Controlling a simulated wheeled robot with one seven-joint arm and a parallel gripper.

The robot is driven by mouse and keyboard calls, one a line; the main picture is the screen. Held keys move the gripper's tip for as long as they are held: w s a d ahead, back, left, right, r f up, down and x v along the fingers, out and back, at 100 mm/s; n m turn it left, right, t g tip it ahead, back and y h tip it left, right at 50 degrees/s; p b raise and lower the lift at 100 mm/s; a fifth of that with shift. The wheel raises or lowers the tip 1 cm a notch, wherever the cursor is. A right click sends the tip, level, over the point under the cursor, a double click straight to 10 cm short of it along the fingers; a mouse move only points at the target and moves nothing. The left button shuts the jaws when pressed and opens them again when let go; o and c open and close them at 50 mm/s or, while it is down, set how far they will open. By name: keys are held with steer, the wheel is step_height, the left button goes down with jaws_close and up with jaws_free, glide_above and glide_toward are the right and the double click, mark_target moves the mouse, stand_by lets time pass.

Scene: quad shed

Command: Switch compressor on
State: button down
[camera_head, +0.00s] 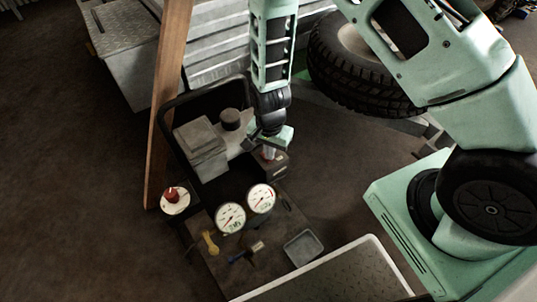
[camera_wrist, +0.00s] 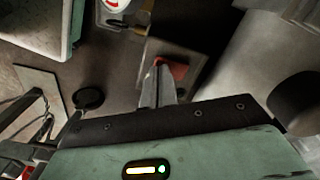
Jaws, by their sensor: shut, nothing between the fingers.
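The compressor stands in the middle of the head view, with a grey block (camera_head: 201,148) and two round white gauges, the left one (camera_head: 230,217) and the right one (camera_head: 261,198). A small dark switch box (camera_head: 275,166) sits right of the block, and it also shows in the wrist view (camera_wrist: 150,48). A red switch (camera_wrist: 177,69) is on the box. My gripper (camera_head: 268,153) is shut and empty, pointing down at the box. In the wrist view its fingertips (camera_wrist: 158,64) are beside the red switch, at its left edge. I cannot tell whether they touch it. The gripper partly hides the switch.
A wooden plank (camera_head: 168,100) leans left of the compressor. A red knob (camera_head: 172,194) on a white disc is near its foot. A tyre (camera_head: 362,70) is behind right. The left floor is clear.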

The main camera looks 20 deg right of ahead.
steer(key=shift+f, duration=0.35)
steer(key=shift+r, duration=0.1)
step_height(320, 180, up, 7)
steer(key=p, duration=0.6)
stand_by(0.7)
